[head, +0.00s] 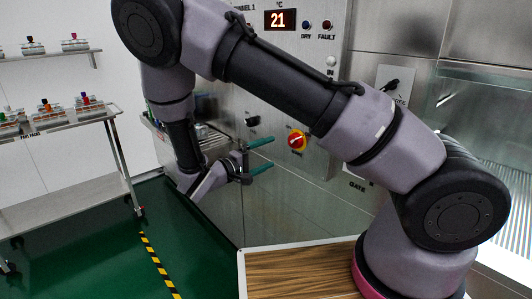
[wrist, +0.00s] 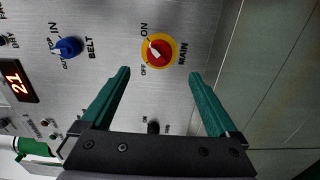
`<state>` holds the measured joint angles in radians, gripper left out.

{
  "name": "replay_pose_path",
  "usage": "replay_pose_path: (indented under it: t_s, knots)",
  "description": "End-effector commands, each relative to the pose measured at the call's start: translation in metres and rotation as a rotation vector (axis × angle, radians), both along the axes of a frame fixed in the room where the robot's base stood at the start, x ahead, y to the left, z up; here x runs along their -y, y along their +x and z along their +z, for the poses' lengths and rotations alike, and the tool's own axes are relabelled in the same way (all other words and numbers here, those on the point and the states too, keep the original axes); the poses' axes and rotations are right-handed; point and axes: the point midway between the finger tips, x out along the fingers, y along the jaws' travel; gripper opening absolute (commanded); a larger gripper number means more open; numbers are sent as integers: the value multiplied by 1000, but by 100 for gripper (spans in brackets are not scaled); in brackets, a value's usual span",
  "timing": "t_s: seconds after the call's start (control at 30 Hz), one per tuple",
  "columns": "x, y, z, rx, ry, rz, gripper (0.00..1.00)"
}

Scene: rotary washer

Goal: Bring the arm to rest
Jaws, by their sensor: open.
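My gripper (head: 262,157) is open and empty in front of the metal control panel (head: 225,105). Its two green fingers also show in the wrist view (wrist: 160,75), apart from each other, with the panel between and beyond them. The red and yellow MAIN switch (head: 297,140) is on the panel just to the right of the fingertips in the head view. My arm is raised and bent across the head view.
The panel carries a display reading 21 (head: 280,20), DRY and FAULT lights (head: 316,25) and a blue BELT knob (wrist: 66,47). A metal cart (head: 70,120) with racks of coloured-cap vials stands at the left. The green floor (head: 90,240) between is open, with a striped line.

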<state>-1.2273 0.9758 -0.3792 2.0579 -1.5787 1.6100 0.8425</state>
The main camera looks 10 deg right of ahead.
Motion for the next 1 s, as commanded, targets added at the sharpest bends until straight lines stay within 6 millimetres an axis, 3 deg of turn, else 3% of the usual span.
replay_pose_path:
  t_s: [0.13,0.27,0.53,0.8,1.0]
  knots:
    - [15,-1,9,-28,53,-66,95]
    - [46,-10,28,-101,189,-216,95]
    - [106,-48,74,-262,613,-509,95]
    - [133,-87,126,-307,1084,-619,95]
    - [142,-112,172,-242,1418,-581,95]
